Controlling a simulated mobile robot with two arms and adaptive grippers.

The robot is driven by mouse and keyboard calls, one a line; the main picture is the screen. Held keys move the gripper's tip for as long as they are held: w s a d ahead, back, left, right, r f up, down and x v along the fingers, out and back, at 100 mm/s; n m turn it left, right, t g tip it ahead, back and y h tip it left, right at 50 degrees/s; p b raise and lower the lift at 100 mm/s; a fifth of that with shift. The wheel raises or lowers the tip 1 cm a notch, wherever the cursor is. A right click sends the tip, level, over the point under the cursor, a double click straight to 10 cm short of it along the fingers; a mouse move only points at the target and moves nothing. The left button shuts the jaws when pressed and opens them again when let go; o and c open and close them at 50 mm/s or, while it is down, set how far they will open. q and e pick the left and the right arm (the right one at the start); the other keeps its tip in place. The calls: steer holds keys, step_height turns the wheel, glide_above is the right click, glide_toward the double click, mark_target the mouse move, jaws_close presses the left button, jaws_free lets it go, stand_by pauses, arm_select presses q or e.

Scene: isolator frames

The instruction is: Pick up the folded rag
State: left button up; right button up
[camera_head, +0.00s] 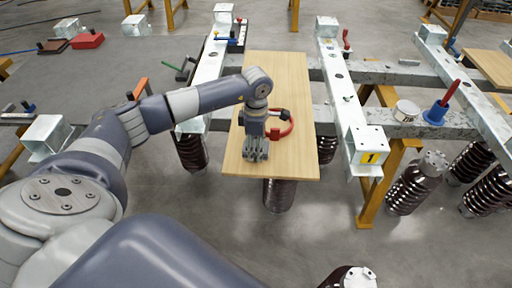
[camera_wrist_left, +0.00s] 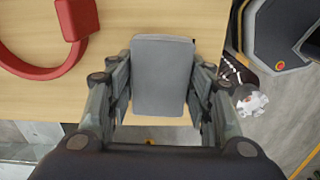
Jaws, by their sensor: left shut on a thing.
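The folded rag (camera_wrist_left: 162,72) is a grey, rounded rectangular pad in the left wrist view, over the wooden board. My left gripper (camera_wrist_left: 161,88) has a finger on each side of it and is shut on it. In the head view my left gripper (camera_head: 256,154) points down over the near part of the wooden board (camera_head: 285,75). There the rag is mostly hidden by the gripper. I cannot tell whether the rag still touches the board. My right gripper is not in view.
A red curved band (camera_head: 288,130) lies on the board right beside the gripper; it also shows in the left wrist view (camera_wrist_left: 45,70). White steel beams (camera_head: 350,120) flank the board. A blue holder (camera_head: 437,113) and a white can (camera_head: 406,110) stand to the right.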

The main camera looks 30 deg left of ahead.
arm_select(q)
steer(key=r, duration=0.1)
steer(key=r+p, duration=0.1)
steer(key=shift+s+r, duration=0.2)
steer(key=shift+r, duration=0.2)
steer(key=s+d+p, duration=0.2)
steer(key=s, duration=0.5)
steer(key=s+d+p, duration=0.2)
steer(key=s, duration=0.6)
steer(key=shift+d+r, duration=0.25)
steer(key=shift+r, duration=0.2)
